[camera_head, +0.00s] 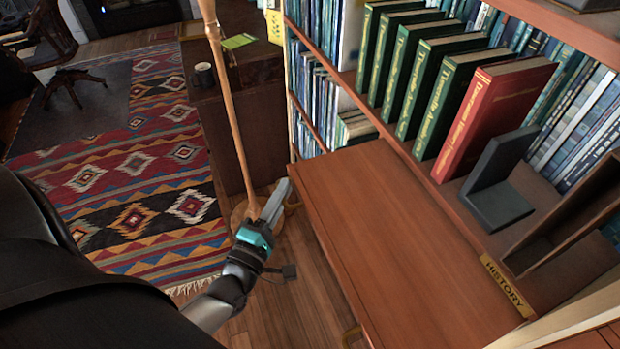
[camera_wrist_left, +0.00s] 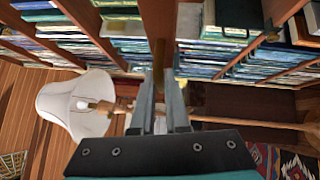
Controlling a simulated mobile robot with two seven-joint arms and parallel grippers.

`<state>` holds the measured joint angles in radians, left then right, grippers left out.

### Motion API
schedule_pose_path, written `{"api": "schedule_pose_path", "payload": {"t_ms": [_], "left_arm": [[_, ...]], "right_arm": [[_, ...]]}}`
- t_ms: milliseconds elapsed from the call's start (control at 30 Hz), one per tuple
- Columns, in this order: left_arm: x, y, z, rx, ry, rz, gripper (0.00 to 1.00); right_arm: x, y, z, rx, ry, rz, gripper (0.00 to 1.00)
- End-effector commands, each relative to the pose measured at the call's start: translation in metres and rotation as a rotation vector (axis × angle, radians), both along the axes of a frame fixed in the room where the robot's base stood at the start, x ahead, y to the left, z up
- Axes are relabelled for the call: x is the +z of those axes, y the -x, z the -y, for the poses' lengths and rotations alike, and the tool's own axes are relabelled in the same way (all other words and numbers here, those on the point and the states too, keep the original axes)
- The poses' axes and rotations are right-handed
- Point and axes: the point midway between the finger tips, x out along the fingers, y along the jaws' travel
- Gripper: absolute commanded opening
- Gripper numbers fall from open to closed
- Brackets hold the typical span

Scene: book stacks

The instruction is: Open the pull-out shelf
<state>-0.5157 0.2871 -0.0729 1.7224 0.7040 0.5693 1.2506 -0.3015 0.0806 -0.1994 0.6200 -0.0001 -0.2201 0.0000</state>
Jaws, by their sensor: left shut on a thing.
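The pull-out shelf (camera_head: 395,235) is a flat reddish-brown board that juts out from the bookcase below the row of books. It has a brass handle (camera_head: 294,198) at its far front corner and another brass handle (camera_head: 351,335) nearer to me. My left gripper (camera_head: 280,194) is at the far handle and is shut on it; the grip itself is partly hidden. In the left wrist view the gripper's two grey fingers (camera_wrist_left: 166,105) point toward the bookcase, close together. My right gripper is not in view.
A floor lamp's wooden pole (camera_head: 228,100) stands close to my left gripper; its white shade (camera_wrist_left: 75,105) shows in the left wrist view. A patterned rug (camera_head: 130,170) lies left.

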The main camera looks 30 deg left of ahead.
Motion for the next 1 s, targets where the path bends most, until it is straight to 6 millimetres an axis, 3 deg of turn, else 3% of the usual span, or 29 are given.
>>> {"api": "schedule_pose_path", "payload": {"t_ms": [200,567,600,700,1000], "left_arm": [[-0.001,0.014,-0.011,0.0,0.001,-0.003,0.0],[-0.001,0.016,-0.012,0.002,0.001,-0.001,0.0],[-0.001,0.016,-0.012,0.002,0.001,-0.001,0.15],[-0.001,0.015,-0.012,0.002,0.001,-0.001,0.25],[-0.001,0.017,-0.011,0.001,0.001,-0.001,0.25]], "right_arm": [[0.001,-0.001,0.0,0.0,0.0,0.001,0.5],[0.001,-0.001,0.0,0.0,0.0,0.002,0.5],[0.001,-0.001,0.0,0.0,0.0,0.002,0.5],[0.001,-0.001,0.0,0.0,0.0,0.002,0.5],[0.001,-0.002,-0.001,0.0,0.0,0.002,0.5]]}}
